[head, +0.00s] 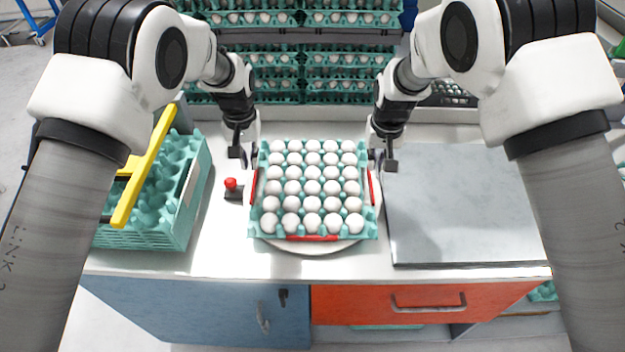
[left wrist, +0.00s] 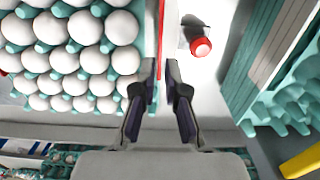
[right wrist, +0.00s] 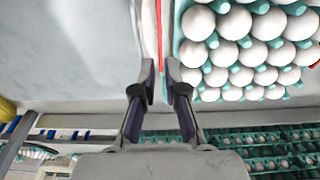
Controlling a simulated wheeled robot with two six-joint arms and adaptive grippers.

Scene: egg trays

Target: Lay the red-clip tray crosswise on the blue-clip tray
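The red-clip tray (head: 254,222) is a teal tray full of white eggs, with red clips on its left, right and front edges. It lies on a round white plate (head: 310,248) at the middle of the counter. My left gripper (head: 245,154) is at the tray's far left side, open and empty; in the left wrist view its fingers (left wrist: 160,85) stand apart by the tray edge. My right gripper (head: 382,162) is at the far right side, likewise open; its fingers (right wrist: 160,80) also show apart by the edge. I see no blue clips in any view.
A teal crate (head: 150,238) with a yellow bar (head: 145,165) stands at the left. A red button (head: 231,184) sits between crate and tray. A bare grey slab (head: 460,210) lies at the right. Stacked egg trays (head: 310,68) stand behind the counter.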

